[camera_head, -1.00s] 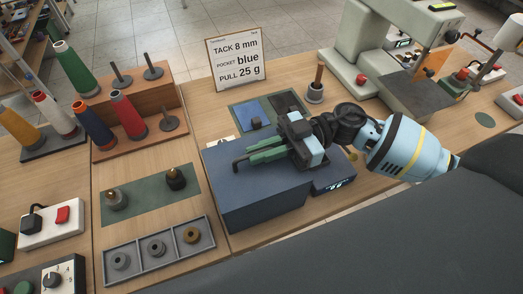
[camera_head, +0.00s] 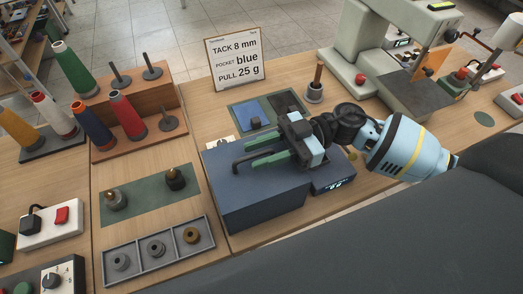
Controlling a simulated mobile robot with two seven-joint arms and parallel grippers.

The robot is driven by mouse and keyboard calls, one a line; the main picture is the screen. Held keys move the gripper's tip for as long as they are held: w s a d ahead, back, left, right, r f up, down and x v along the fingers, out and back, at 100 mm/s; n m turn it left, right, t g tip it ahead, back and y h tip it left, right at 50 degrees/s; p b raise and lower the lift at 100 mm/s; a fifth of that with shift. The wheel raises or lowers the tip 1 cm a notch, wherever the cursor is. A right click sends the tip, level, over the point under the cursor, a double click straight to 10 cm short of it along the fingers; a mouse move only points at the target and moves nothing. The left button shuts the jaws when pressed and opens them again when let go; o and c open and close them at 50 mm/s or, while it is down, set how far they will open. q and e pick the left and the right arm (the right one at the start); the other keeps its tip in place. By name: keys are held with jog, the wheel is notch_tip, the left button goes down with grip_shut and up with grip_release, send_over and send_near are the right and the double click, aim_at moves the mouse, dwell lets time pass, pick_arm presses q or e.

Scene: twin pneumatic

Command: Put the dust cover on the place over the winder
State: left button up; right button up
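The dust cover looks to be the dark blue box (camera_head: 262,205) with a black bent handle (camera_head: 240,163) on top, standing on the table. A dark unit with a lit display (camera_head: 340,185) sticks out at its right side; it seems part of the winder, and the rest of the winder is hidden. My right gripper (camera_head: 266,150) is over the top of the box, its green fingers spread on either side of the handle. The fingers look apart from the handle. My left gripper is not in view.
A sign (camera_head: 235,62) stands behind, near a mat with blue and black patches (camera_head: 252,115). A wooden spool stand (camera_head: 145,140) and a grey three-part tray (camera_head: 160,255) are at left. A pale machine (camera_head: 365,45) stands at the back right.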

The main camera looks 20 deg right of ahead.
jog(key=d+b, duration=0.1)
jog(key=d, duration=0.5)
jog(key=shift+w+d+f, duration=0.1)
jog(key=shift+d+f, duration=0.05)
jog(key=shift+d, duration=0.5)
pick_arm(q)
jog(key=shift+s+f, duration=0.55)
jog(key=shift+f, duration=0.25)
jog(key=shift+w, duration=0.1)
